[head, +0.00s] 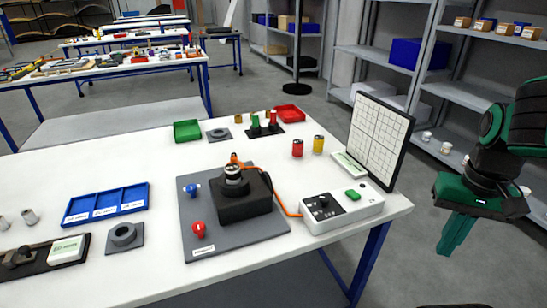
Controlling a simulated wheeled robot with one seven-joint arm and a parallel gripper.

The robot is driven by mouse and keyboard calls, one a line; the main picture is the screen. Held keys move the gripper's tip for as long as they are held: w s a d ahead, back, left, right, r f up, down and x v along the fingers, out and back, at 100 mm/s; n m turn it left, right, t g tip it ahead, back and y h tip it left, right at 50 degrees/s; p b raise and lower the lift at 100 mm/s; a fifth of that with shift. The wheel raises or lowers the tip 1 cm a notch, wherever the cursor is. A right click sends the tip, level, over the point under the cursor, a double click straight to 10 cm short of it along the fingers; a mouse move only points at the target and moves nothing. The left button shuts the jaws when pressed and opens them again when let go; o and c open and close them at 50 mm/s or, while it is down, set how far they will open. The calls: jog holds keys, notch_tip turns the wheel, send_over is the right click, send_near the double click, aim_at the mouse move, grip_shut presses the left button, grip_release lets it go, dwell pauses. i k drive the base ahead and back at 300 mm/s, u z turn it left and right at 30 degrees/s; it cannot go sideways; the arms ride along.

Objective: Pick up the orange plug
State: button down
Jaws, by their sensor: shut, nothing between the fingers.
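The orange plug (234,159) sits at the top of a round metal-and-black fitting on a black block (244,205), in the middle of the near table. An orange cable (283,206) runs from beside the block to a white control box (341,208). I cannot tell how the plug is seated. My gripper (447,250) is at the right, off the table's right edge and well apart from the plug. Its green fingers point down, are shut and hold nothing.
A grey base plate (205,242) under the block carries a red knob (198,229) and a blue one (191,190). A gridded panel (378,138) stands at the table's right edge, between plug and gripper. Red (297,147) and yellow (318,144) cylinders stand behind the box.

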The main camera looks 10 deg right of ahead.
aim_at(234, 158)
jog(key=z, duration=0.05)
jog(key=k, duration=0.7)
jog(key=u, duration=0.5)
jog(key=i, duration=1.2)
jog(key=u, duration=0.25)
